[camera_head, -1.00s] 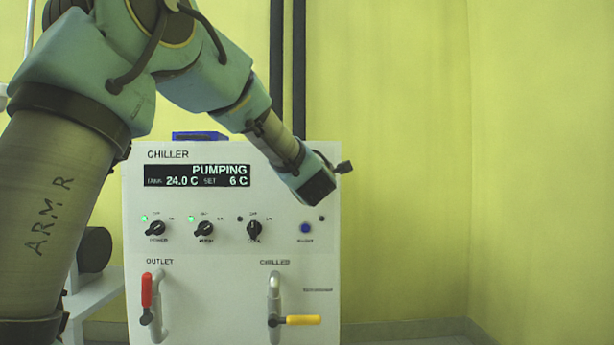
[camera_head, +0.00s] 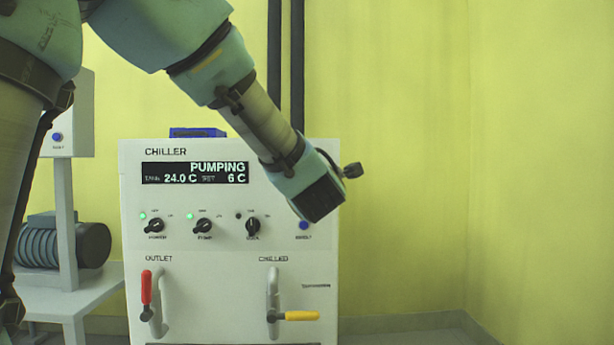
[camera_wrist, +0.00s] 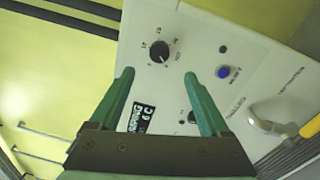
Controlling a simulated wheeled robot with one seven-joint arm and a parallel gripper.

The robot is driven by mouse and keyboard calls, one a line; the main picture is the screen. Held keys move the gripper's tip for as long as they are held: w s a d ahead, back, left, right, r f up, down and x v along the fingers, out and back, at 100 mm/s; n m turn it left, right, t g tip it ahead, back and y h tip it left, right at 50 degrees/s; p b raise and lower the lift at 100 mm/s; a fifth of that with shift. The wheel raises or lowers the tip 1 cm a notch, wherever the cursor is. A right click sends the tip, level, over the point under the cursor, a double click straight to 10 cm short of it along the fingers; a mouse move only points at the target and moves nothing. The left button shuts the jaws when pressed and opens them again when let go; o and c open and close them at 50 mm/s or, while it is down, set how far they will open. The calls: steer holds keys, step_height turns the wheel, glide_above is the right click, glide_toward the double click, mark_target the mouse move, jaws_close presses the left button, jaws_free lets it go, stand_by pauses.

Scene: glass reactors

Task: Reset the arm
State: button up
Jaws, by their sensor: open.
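My gripper (camera_wrist: 159,75) is open in the wrist view, its two green fingers apart with nothing held between them. A black knob (camera_wrist: 159,50) on the white chiller panel shows just beyond the fingertips; I cannot tell how far. In the head view my arm reaches down from the upper left, and its end hangs in front of the right part of the chiller (camera_head: 225,300). The fingers themselves are not clear there. The chiller display (camera_head: 195,173) reads PUMPING, 24.0 C and set 6 C.
The chiller front has several black knobs, a blue button (camera_head: 303,225), a red-handled outlet valve (camera_head: 146,287) and a yellow-handled valve (camera_head: 300,316). A dark motor (camera_head: 65,243) sits on a white stand at left. Black pipes (camera_head: 297,70) run up the wall. The right side is clear.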

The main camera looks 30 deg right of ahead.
stand_by(0.3)
steer(key=w+a+f+m+g+y+p, duration=0.2)
steer(key=a+f+m+g, duration=0.3)
steer(key=a+f, duration=0.45)
steer(key=w+a+f+m+g+y+p, duration=0.1)
steer(key=w+a+f+m+g, duration=0.2)
steer(key=a+f+m, duration=0.45)
steer(key=s+a+f+m+g+y+p, duration=0.1)
steer(key=s+a+f+g, duration=0.2)
steer(key=a, duration=0.5)
steer(key=s+a+f+m+g+y+p, duration=0.1)
steer(key=s+a+f+g+y, duration=0.15)
steer(key=s+a, duration=0.4)
steer(key=s+a+f+m+g+y, duration=0.15)
steer(key=s+a+f, duration=0.25)
steer(key=a, duration=0.4)
step_height(320, 180, up, 38)
steer(key=p, duration=3.8)
steer(key=shift+s+a+m, duration=0.3)
steer(key=shift+s+a, duration=0.1)
steer(key=shift+s, duration=0.05)
